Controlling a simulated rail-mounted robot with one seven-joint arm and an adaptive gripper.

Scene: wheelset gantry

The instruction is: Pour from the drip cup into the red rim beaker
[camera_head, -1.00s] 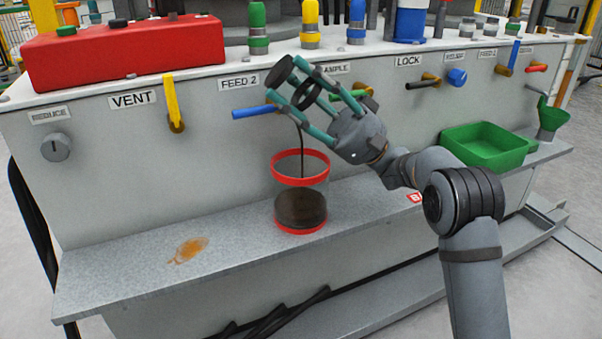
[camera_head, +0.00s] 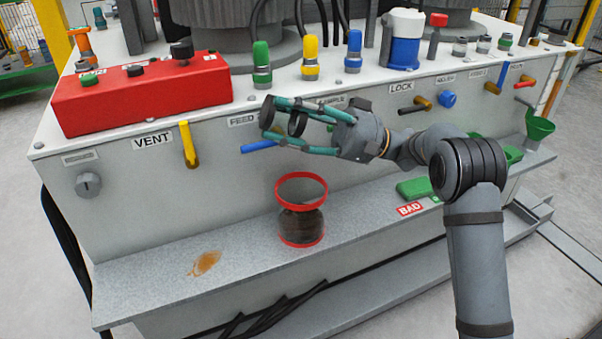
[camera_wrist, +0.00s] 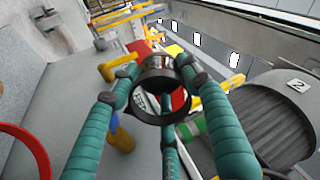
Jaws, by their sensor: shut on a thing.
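The red rim beaker (camera_head: 301,190) stands upright on the grey shelf, with dark liquid in its lower part. Its red rim also shows at the left edge of the wrist view (camera_wrist: 22,152). My gripper (camera_head: 285,126) has teal fingers shut on the small dark drip cup (camera_head: 297,123), above the beaker and in front of the panel. In the wrist view, the drip cup (camera_wrist: 160,72) sits between the fingers with a dark ring below it. No stream shows between cup and beaker. I cannot tell how much the cup holds.
The panel's blue lever (camera_head: 258,147) and yellow VENT lever (camera_head: 188,145) jut out near my gripper. A brown-orange spill (camera_head: 205,263) lies on the shelf at left. A green tray (camera_head: 412,188), partly behind my arm, and a green funnel (camera_head: 540,126) are at right.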

